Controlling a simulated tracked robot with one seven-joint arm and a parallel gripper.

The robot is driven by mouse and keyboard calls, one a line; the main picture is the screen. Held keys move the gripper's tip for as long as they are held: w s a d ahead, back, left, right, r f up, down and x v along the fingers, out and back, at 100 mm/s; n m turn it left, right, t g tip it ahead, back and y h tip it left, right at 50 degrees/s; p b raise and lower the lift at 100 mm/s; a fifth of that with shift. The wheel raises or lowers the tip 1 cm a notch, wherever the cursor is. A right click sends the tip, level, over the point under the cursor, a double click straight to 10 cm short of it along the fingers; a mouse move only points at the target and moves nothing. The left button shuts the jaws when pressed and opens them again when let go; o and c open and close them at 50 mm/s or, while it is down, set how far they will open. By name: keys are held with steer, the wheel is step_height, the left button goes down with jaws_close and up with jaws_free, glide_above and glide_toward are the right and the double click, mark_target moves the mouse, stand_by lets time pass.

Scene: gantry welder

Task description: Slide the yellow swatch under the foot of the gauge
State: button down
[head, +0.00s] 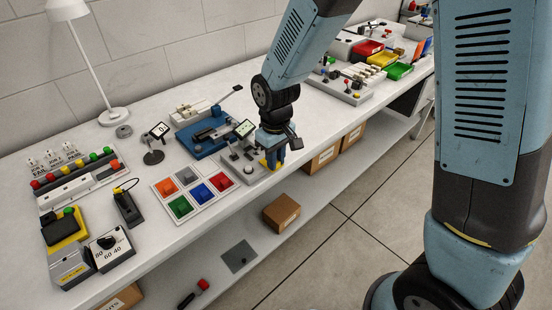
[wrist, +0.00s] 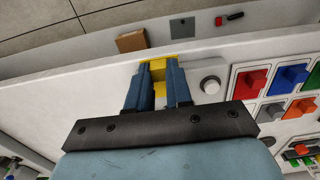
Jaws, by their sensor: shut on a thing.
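My gripper (head: 272,163) points down near the front edge of the bench and is shut on the yellow swatch (head: 264,163). In the wrist view the yellow swatch (wrist: 158,66) shows between and beyond the blue fingers (wrist: 159,85). The likely gauge is the grey-based device (head: 235,160) with a small tilted screen (head: 245,128), just left of my gripper. Its round pale knob (wrist: 210,85) is right of the fingers in the wrist view. I cannot make out its foot, or whether the swatch touches it; my gripper hides part of that area.
A white tray (head: 155,189) of coloured blocks lies left of the device. A blue fixture (head: 194,145) stands behind, and a small display on a stand (head: 154,157) is farther left. A cardboard box (head: 281,213) sits on the lower shelf. The bench front edge is close.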

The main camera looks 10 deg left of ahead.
mark_target(263, 157)
steer(key=shift+w+a, duration=1.8)
steer(key=shift+a, duration=0.3)
stand_by(1.1)
steer(key=c, duration=0.9)
jaws_free()
steer(key=shift+c, duration=0.2)
step_height(263, 157, up, 14)
steer(key=shift+f, duration=0.2)
